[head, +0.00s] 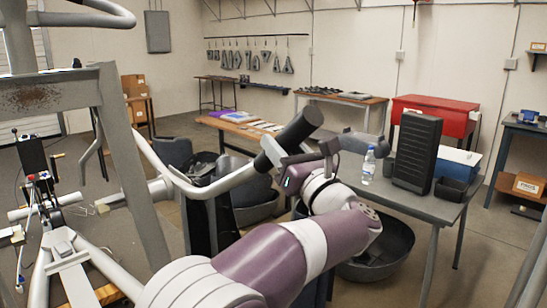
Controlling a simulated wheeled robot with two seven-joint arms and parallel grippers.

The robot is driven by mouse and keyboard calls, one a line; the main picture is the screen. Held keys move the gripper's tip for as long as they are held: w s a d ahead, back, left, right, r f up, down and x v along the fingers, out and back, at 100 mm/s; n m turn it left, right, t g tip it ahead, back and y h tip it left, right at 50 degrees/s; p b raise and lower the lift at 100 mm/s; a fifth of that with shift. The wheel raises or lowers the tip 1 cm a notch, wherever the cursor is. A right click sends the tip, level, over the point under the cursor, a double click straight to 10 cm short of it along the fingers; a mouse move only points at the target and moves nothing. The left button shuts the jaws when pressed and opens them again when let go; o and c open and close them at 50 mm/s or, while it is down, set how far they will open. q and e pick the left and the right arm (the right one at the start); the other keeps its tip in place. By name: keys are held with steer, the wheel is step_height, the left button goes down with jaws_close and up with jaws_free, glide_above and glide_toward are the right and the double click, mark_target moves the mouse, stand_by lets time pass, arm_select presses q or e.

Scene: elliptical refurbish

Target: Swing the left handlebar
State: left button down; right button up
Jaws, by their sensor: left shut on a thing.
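The left handlebar (231,180) is a pale grey bent tube that rises from the elliptical's frame (130,165) and ends in a thick dark grip (297,130), tilted up to the right. My purple and white left arm comes up from the bottom middle and covers part of the view. My right gripper is not in view.
A grey table (413,205) at the right holds a water bottle (369,164), a tall black ribbed block (417,153) and a blue-and-white box (457,161). Dark round tubs (378,262) stand on the floor below. A red chest (437,112) and workbenches line the back.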

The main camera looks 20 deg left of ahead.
arm_select(q)
steer(key=shift+d+f, duration=0.25)
steer(key=shift+f, duration=0.5)
steer(key=shift+r, duration=0.1)
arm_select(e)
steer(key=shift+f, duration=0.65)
arm_select(q)
steer(key=c, duration=0.7)
jaws_free()
steer(key=shift+r, duration=0.15)
steer(key=b+v, duration=0.3)
steer(key=v, duration=0.9)
steer(key=shift+s+d, duration=0.2)
steer(key=shift+d, duration=0.05)
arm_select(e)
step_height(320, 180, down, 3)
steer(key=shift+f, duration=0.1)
